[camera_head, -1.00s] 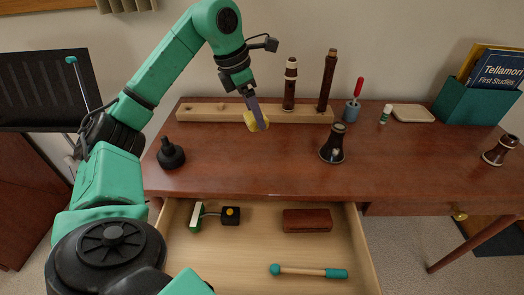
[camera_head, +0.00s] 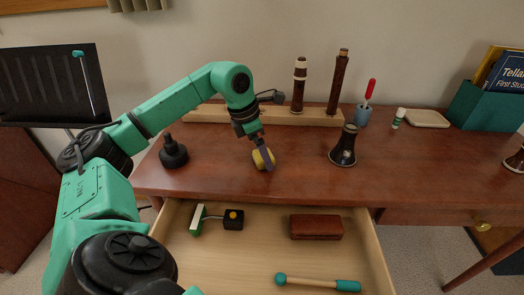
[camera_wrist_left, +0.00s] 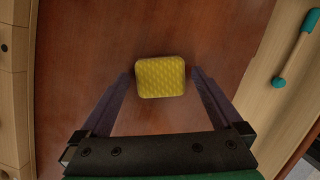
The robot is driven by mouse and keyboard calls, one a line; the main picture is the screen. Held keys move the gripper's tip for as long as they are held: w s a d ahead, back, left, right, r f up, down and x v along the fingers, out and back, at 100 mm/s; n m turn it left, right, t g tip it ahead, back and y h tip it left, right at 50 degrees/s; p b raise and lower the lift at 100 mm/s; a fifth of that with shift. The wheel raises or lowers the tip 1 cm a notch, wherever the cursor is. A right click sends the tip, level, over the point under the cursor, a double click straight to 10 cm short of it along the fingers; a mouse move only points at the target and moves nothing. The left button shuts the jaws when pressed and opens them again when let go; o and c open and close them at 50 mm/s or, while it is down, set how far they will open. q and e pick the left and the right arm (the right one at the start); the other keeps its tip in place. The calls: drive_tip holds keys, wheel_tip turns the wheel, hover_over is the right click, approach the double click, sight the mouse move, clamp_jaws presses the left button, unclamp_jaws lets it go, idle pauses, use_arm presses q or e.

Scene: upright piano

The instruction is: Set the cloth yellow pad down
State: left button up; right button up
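The yellow pad (camera_head: 258,159) is a small block with a quilted face, at the middle of the desk near its front edge. In the wrist view the pad (camera_wrist_left: 161,77) lies between my left fingertips, with a narrow strip of desk showing on each side. My left gripper (camera_head: 265,158) is over the pad, pointing down, with its fingers slightly apart from it; it appears open. One finger hides part of the pad in the head view. The pad appears to rest on the brown desk top (camera_head: 222,150). My right gripper is not in view.
A black stand-like piece (camera_head: 173,155) is left of the pad, and a dark bell-shaped joint (camera_head: 343,147) is right. Behind is a wooden rack (camera_head: 210,113) with two upright tubes. Below, an open drawer (camera_head: 262,252) holds a brown case (camera_head: 316,227) and a teal-ended stick (camera_head: 318,283).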

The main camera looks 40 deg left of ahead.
use_arm(q)
drive_tip(key=shift+r, duration=0.2)
drive_tip(key=p+v, duration=0.3)
drive_tip(key=v, duration=0.9)
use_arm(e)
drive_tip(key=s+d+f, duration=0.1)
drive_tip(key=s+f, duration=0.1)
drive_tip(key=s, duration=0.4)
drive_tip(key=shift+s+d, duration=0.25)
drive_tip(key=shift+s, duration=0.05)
use_arm(q)
drive_tip(key=shift+f, duration=0.1)
